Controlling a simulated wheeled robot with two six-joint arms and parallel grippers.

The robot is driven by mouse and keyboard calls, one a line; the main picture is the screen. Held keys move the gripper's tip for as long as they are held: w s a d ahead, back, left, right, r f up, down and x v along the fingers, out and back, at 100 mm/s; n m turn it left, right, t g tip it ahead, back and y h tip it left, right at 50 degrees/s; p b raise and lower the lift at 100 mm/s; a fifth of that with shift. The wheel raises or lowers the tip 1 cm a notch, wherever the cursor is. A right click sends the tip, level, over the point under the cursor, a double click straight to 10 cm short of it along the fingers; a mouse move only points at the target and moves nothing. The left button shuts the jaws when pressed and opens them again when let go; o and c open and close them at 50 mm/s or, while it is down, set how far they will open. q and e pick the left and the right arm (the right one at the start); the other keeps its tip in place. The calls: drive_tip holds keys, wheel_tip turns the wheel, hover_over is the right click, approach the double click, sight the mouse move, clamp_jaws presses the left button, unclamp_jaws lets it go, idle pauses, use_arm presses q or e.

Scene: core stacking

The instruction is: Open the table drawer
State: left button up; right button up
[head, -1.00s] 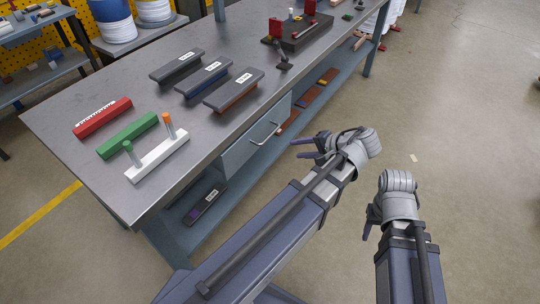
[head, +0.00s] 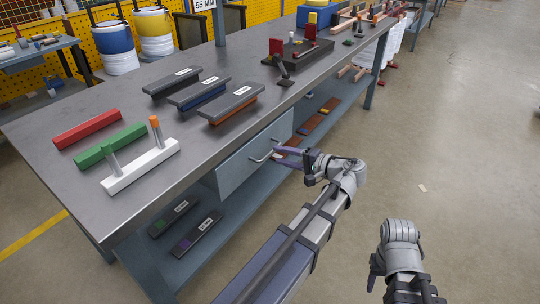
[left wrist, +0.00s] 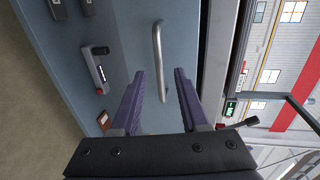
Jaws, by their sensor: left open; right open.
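The table drawer (head: 240,162) is a grey-blue panel under the tabletop's long side and looks shut. Its silver bar handle (head: 262,155) sits on the front; the handle also shows in the left wrist view (left wrist: 157,50). My left gripper (head: 278,154) is open in front of the handle. In the left wrist view, the purple fingers of my left gripper (left wrist: 160,72) stand either side of the handle's lower end in the picture. Whether they touch it, I cannot tell. My right gripper (head: 373,278) hangs low at the right, away from the table, and is open.
The grey workbench (head: 60,190) carries a red bar (head: 88,129), a green bar (head: 110,145), a white block with pegs (head: 142,166) and several dark-topped blocks. A lower shelf (head: 235,212) holds flat dark pieces.

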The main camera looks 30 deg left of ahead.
sight(271, 153)
use_arm(q)
drive_tip(key=shift+b+x, duration=0.4)
drive_tip(key=shift+x, duration=2.05)
drive_tip(key=shift+c, duration=0.3)
clamp_jaws()
